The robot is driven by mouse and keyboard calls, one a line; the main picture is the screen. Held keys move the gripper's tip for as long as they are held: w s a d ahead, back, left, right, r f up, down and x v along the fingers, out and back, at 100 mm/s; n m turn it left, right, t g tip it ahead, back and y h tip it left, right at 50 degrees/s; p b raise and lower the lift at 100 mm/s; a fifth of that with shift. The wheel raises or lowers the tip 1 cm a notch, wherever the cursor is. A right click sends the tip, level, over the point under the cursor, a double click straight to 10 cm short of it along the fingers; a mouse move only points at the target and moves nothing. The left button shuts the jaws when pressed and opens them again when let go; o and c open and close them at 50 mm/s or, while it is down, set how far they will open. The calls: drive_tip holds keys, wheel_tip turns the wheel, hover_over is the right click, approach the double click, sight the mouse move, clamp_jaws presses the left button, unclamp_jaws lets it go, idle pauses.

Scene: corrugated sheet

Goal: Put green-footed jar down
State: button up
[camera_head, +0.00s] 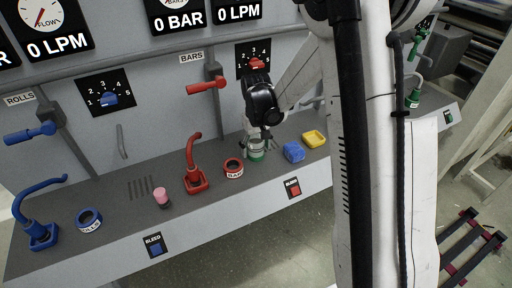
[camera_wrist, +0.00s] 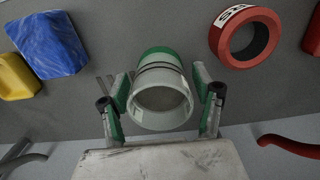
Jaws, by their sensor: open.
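The green-footed jar (camera_wrist: 160,97) is a clear or pale cylinder with a green base, standing on the grey ledge. In the head view the jar (camera_head: 256,153) shows only partly beneath my gripper. My gripper (camera_wrist: 160,108) is open, with one finger on each side of the jar. A small gap shows between the fingers and the jar wall in the wrist view. In the head view my gripper (camera_head: 259,137) is over the ledge, right of the red roll; its fingertips are small and partly hidden.
A red tape roll (camera_wrist: 244,37) lies near the jar on one side. A blue block (camera_wrist: 48,42) and a yellow dish (camera_wrist: 16,76) lie on the other. On the ledge, the red tap (camera_head: 194,165), a pink-topped piece (camera_head: 161,196) and the blue roll (camera_head: 89,220) stand further left.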

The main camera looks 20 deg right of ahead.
wheel_tip(320, 180, up, 12)
drive_tip(key=s+a+r+t, duration=0.2)
drive_tip(key=s+r+t, duration=0.1)
drive_tip(key=s+r, duration=0.8)
drive_tip(key=s+a+m+t, duration=0.1)
drive_tip(key=s+t, duration=0.2)
drive_tip(key=s, duration=1)
drive_tip(key=shift+s+a+f+t, duration=0.2)
drive_tip(key=shift+s+f+t, duration=0.1)
drive_tip(key=shift+f, duration=0.1)
drive_tip(key=shift+o, duration=0.4)
drive_tip(key=shift+s+f+t, duration=0.25)
drive_tip(key=shift+s+t, duration=0.05)
drive_tip(key=shift+s, duration=0.35)
